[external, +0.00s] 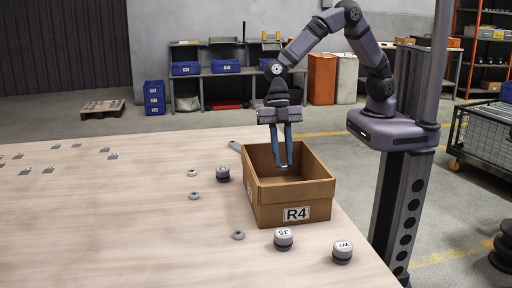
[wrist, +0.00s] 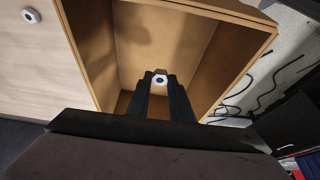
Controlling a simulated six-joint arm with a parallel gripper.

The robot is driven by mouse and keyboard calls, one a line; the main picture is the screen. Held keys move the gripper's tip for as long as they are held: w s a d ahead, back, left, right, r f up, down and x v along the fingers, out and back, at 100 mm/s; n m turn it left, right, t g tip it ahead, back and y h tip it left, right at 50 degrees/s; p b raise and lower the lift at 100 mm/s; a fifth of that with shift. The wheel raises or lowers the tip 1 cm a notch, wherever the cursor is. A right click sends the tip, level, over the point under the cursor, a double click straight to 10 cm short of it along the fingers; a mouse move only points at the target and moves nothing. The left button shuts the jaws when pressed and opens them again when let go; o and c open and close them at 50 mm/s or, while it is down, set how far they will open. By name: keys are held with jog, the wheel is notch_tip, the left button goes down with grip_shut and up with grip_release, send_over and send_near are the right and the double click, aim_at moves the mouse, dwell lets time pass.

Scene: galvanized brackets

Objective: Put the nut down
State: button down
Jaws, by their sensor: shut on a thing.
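My gripper (external: 284,166) reaches down into the brown box marked R4 (external: 262,205) at the table's right side. In the wrist view my gripper (wrist: 160,80) is shut on a small hex nut (wrist: 160,80), held between the fingertips above the box floor. The box (wrist: 205,15) surrounds the nut in that view, and its floor looks empty. Other nuts lie on the table: one (external: 192,173), one (external: 194,196) and one (external: 238,235), all left of the box. One nut also shows in the wrist view (wrist: 31,15), outside the box.
Several small brackets (external: 48,170) lie far left. The table (external: 110,230) is clear at front left.

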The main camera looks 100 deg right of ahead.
aim_at(282, 181)
jog(key=shift+f, duration=4)
jog(key=shift+f, duration=0.2)
jog(key=c, duration=1.6)
grip_release()
jog(key=shift+r, duration=0.2)
jog(key=shift+r+p, duration=0.15)
jog(key=shift+p, duration=0.25)
jog(key=shift+b+v, duration=0.45)
jog(key=shift+v, duration=5.5)
jog(key=shift+d, duration=0.15)
